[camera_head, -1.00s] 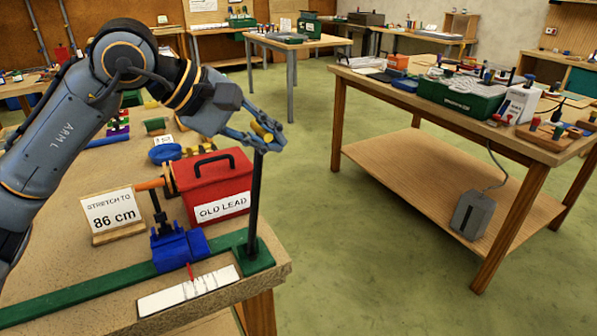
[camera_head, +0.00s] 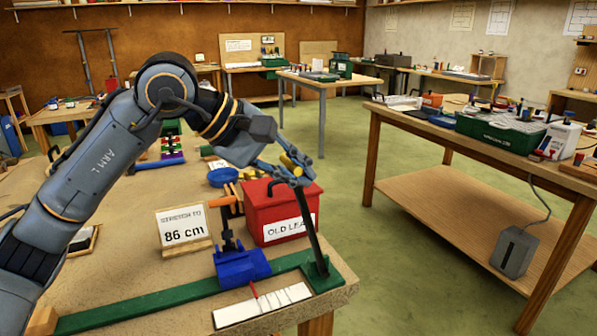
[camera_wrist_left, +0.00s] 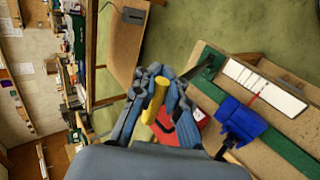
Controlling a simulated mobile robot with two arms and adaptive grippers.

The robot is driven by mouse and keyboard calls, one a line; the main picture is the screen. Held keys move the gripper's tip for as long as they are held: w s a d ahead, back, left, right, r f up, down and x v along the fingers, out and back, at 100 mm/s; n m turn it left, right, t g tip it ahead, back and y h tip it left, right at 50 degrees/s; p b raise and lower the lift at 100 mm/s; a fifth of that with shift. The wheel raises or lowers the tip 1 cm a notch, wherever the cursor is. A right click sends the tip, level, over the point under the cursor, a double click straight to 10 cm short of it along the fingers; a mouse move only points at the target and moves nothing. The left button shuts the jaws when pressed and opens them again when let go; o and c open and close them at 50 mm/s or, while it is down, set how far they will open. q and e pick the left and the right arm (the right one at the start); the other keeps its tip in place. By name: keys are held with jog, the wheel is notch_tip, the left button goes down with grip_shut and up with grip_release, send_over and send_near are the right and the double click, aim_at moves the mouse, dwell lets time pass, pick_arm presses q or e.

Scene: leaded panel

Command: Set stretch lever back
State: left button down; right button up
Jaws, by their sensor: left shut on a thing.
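The stretch lever is a dark bar (camera_head: 311,226) rising from a green bracket (camera_head: 325,277) at the bench's right corner, with a yellow grip on top. It leans to the left. My left gripper (camera_head: 296,170) is shut on the yellow grip (camera_wrist_left: 153,103), which shows between the fingers in the left wrist view. A blue clamp (camera_head: 242,266) with a dark upright and orange handle sits on the green rail (camera_head: 150,308). A red pointer (camera_head: 255,291) stands over a white scale (camera_head: 262,306). A card (camera_head: 183,227) reads "STRETCH TO 86 cm". My right gripper is out of view.
A red "OLD LEAD" box (camera_head: 283,209) stands close behind the lever. A blue roll (camera_head: 222,177) lies farther back on the bench. Another wooden table (camera_head: 450,142) stands to the right, across open green floor.

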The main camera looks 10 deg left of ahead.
pick_arm(q)
jog(key=c, duration=1.5)
grip_release()
jog(key=shift+a+r, duration=0.3)
jog(key=shift+r, duration=0.1)
jog(key=shift+o, duration=0.7)
jog(key=shift+s+a, duration=0.3)
jog(key=shift+d+f, duration=0.2)
jog(key=v, duration=1.2)
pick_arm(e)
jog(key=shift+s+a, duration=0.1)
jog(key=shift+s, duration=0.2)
pick_arm(q)
jog(key=shift+a, duration=0.1)
